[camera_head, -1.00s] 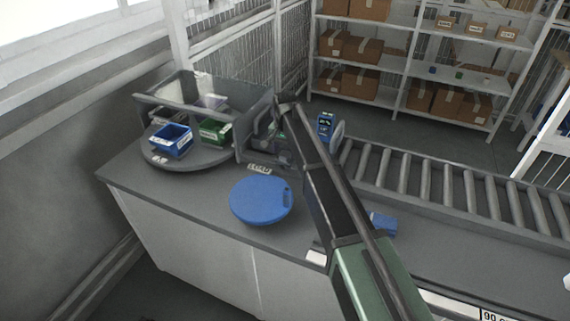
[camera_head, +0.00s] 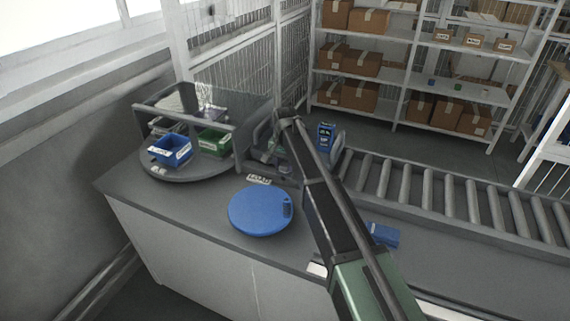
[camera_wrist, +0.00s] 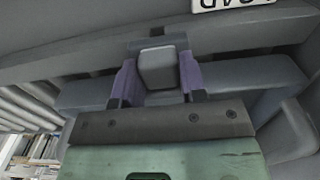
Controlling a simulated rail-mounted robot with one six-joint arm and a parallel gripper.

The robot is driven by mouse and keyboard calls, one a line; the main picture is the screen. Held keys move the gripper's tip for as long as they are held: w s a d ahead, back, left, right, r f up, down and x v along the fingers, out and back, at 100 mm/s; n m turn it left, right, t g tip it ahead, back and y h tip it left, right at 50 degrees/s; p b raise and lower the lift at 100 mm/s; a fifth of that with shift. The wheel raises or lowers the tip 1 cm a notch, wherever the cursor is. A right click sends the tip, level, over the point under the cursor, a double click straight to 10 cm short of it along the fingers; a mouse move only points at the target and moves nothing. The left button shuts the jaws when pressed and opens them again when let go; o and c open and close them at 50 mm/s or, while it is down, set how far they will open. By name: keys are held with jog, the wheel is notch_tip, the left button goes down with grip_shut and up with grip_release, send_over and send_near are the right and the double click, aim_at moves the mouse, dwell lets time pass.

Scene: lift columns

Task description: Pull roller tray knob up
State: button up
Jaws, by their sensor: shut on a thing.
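The roller tray knob (camera_wrist: 157,68) is a grey rounded block in the wrist view. It sits between the two purple-padded fingers of my gripper (camera_wrist: 158,82), which is shut on it. Behind the knob is a dark grey panel (camera_wrist: 60,62) with a white label at its top, partly cut off. In the head view my arm reaches to the back of the counter, beside the roller conveyor's left end. The knob and fingertips are hidden there behind my arm.
A blue round disc (camera_head: 261,211) lies on the grey counter (camera_head: 190,205). A turntable with a blue bin (camera_head: 170,150) and a green bin (camera_head: 214,142) stands at left. The roller conveyor (camera_head: 450,195) runs right. A small blue box (camera_head: 384,235) lies right of my arm.

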aim_at(285, 164)
jog(key=shift+r+p, duration=0.85)
jog(key=o, duration=0.8)
jog(key=shift+c, duration=0.2)
notch_tip(285, 164, up, 9)
jog(key=p, duration=0.9)
